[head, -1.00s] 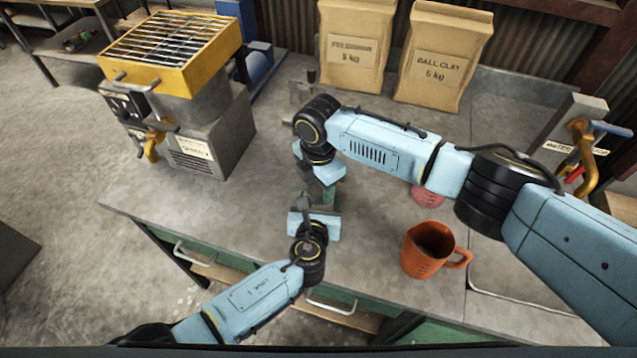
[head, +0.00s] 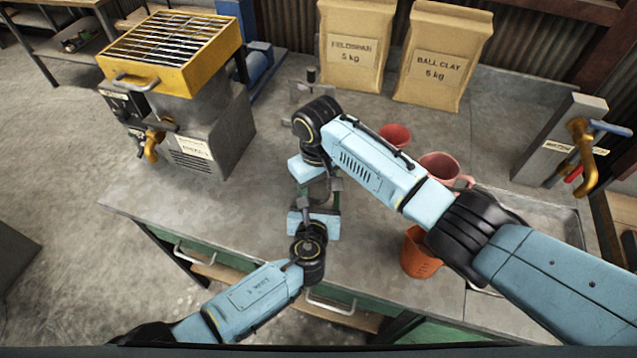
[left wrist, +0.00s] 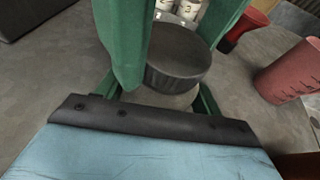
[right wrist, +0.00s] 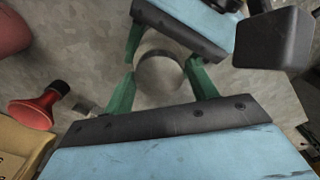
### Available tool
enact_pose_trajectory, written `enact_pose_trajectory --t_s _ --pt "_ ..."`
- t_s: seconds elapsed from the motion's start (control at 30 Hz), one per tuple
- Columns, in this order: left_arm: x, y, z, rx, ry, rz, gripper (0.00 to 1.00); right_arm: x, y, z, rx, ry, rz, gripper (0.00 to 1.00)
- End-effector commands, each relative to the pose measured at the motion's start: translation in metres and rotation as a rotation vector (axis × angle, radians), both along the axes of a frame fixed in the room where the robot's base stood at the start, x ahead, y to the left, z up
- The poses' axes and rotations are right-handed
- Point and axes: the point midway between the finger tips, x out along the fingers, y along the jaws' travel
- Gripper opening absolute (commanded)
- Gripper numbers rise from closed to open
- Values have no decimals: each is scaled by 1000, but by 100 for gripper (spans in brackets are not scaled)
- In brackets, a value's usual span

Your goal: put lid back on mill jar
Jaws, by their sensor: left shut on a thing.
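The mill jar (left wrist: 172,99) stands upright on the bench, a pale cylinder mostly hidden by the fingers and the lid. Its dark round lid (left wrist: 178,68) sits level over the jar's top in the left wrist view; I see no clear gap. The lid shows as a grey disc in the right wrist view (right wrist: 160,72). My left gripper (head: 318,206) is shut on the jar from the near side. My right gripper (head: 315,182) points down from above, its green fingers on either side of the lid, seemingly open. In the head view the arms hide the jar and lid.
An orange jug (head: 416,258), a pink mug (head: 438,165) and a red cup (head: 395,134) stand right of the grippers, partly under my right arm. Two paper bags (head: 355,45) stand behind. A yellow-topped machine (head: 170,50) is at left. The bench front left is clear.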

Motion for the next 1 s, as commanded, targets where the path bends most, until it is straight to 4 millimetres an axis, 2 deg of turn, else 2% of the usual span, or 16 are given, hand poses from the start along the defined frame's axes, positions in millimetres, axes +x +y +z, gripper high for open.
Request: enact_pose_trajectory --t_s 0.03,0.1,0.37,0.7,1.0 --pt "0 2 -1 2 1 2 3 0 0 0 1 -1 1 65" --pt "0 2 -1 2 1 2 3 0 0 0 1 -2 2 73" --pt "0 1 -1 3 0 1 3 1 0 1 1 -4 2 73" --pt "0 1 -1 3 0 0 3 2 0 40 2 -7 3 73" --pt "0 0 -1 3 0 0 3 2 0 46 0 -6 2 73"
